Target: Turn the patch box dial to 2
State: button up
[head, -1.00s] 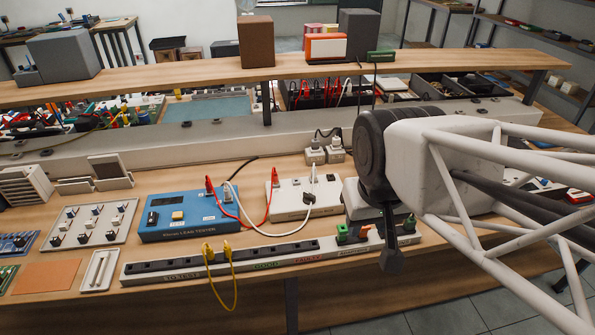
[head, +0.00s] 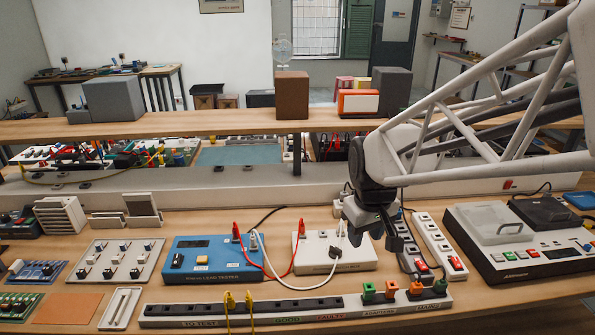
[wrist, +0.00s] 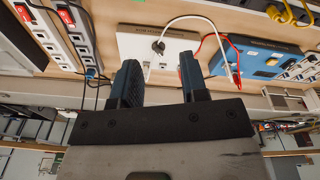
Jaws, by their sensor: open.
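The patch box is a white box (head: 358,264) right of the blue lead tester (head: 212,262). Its round black dial (head: 335,252) shows near the middle; its setting is too small to read. A red lead and a white lead plug into the box. My gripper (head: 372,233) is above the box's right back part, partly covering it. In the wrist view the two dark fingers (wrist: 160,78) are apart with nothing between them. There the patch box (wrist: 135,48) appears upside down beyond the fingertips, with its dial (wrist: 158,47) apart from them.
A long socket strip (head: 240,309) with yellow leads and coloured plugs runs along the front. White power strips (head: 432,244) and a large tester (head: 520,250) stand to the right. A raised shelf (head: 200,122) crosses behind.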

jog(key=w+f+n, duration=0.2)
jog(key=w+f, duration=0.2)
jog(key=w, duration=0.4)
jog(key=n+g, duration=0.1)
jog(key=n, duration=0.1)
send_over(336, 248)
notch_tip(336, 248, down, 9)
jog(key=shift+w+r, duration=0.1)
jog(key=shift+f, duration=4)
grip_shut()
